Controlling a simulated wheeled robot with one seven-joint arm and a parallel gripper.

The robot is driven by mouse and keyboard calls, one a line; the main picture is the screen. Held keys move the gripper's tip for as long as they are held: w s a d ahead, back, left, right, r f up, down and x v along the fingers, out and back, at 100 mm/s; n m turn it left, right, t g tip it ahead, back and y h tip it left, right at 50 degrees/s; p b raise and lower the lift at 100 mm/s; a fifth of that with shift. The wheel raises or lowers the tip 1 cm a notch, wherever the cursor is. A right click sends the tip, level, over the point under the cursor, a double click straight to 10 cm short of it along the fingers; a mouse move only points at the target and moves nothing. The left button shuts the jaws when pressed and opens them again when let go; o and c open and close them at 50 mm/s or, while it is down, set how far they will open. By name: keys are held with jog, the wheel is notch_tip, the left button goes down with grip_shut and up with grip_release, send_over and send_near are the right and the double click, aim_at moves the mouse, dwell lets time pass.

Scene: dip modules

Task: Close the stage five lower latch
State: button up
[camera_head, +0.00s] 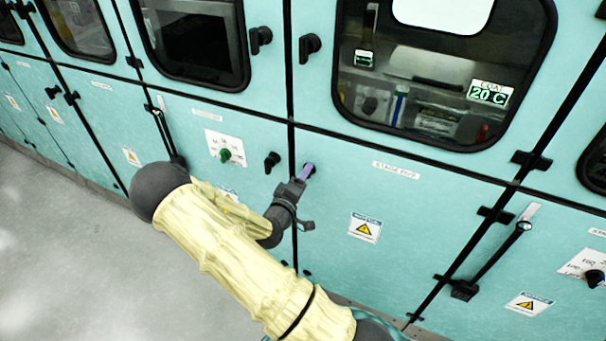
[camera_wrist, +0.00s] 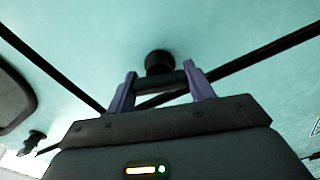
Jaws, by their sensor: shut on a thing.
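The stage five lower latch (camera_head: 313,168) is a small black turn handle at the upper left of the lower teal panel labelled "STAGE FIVE" (camera_head: 396,169). My gripper (camera_head: 305,172) is at this latch, and its purple fingers and my wrist hide most of it. In the wrist view, the latch's round black hub (camera_wrist: 158,61) shows just beyond the fingertips. Its dark handle bar lies between the two purple fingers of my gripper (camera_wrist: 162,88), which are shut on it. The exact angle of the handle on the panel is hard to tell.
Another black latch (camera_head: 271,161) sits close by on the left neighbouring panel, near a green knob (camera_head: 226,155). Two upper latches (camera_head: 260,38) (camera_head: 309,46) flank the seam above. A bar handle (camera_head: 490,262) stands out at the right. Grey floor (camera_head: 70,250) is clear at the left.

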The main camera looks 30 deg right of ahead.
jog(key=n+p, duration=0.1)
jog(key=n, duration=0.2)
jog(key=shift+n, duration=0.3)
dwell(0.4)
jog(key=o, duration=1)
jog(key=shift+a, duration=0.1)
jog(key=b+v, duration=0.2)
jog(key=v, duration=1.5)
jog(key=shift+s+a+f, duration=0.1)
jog(key=shift+s, duration=0.1)
jog(key=shift+w, duration=0.1)
